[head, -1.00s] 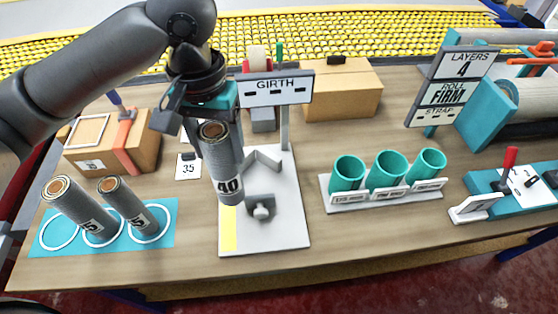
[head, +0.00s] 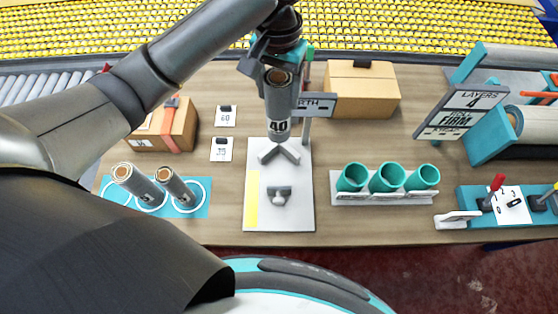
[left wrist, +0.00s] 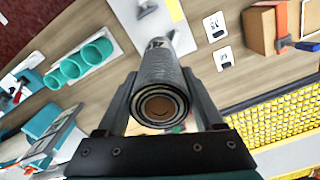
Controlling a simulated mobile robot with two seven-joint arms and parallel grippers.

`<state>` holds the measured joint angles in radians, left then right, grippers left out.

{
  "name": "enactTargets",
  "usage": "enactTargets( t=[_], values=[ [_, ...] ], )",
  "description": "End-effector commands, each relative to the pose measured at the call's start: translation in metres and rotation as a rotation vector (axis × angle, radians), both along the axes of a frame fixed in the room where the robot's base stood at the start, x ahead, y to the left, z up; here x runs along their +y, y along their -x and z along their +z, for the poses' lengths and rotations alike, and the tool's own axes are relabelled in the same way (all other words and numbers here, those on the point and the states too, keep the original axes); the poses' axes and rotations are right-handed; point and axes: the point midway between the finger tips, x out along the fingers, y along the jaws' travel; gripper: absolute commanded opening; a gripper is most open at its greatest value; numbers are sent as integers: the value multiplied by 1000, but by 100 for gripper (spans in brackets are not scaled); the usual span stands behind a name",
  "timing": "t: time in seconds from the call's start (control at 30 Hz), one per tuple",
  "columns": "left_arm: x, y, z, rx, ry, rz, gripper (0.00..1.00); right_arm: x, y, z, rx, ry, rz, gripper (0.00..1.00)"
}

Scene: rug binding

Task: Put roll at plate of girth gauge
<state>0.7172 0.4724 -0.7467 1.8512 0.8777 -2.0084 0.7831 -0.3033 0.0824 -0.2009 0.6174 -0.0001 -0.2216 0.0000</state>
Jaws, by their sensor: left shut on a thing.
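A grey roll (head: 278,108) marked 40 is held upright in my left gripper (head: 279,72), which is shut around its upper part. The left wrist view shows the roll (left wrist: 160,80) end-on between the two fingers (left wrist: 165,100). The girth gauge's white plate (head: 279,220) has a yellow strip, a V-shaped stop (head: 279,152) and a small clamp (head: 279,194). In the head view the roll overlaps the plate's back end behind the stop; whether it touches cannot be told. The GIRTH sign (head: 320,106) is partly hidden by the roll and gripper. My right gripper is out of view.
Two other rolls (head: 140,185) lean on a teal mat (head: 200,208) at left. Teal cups (head: 388,178) in a white rack stand right of the gauge. Number cards (head: 221,149) and cardboard boxes (head: 362,92) are behind. A LAYERS sign (head: 462,110) stands at right.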

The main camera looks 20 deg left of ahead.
Motion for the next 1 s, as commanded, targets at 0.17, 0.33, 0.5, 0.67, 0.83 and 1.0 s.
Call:
enactTargets(
  t=[0.17, 0.33, 0.5, 0.67, 0.83, 1.0],
  values=[
    [-1, 1, -15, 8, -2, 0, 0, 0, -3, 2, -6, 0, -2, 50],
    [0, 2, -60, 10, -3, 0, 0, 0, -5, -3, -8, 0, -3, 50],
    [0, 1, -105, 8, -3, 0, 0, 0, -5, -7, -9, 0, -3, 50],
    [-1, 1, -140, 6, -2, -1, 0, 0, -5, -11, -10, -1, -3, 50],
    [-1, 0, -156, 4, -1, -3, 0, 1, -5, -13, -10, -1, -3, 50],
    [0, 1, -178, 5, -2, -1, 0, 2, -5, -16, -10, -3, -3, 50]
  ],
)
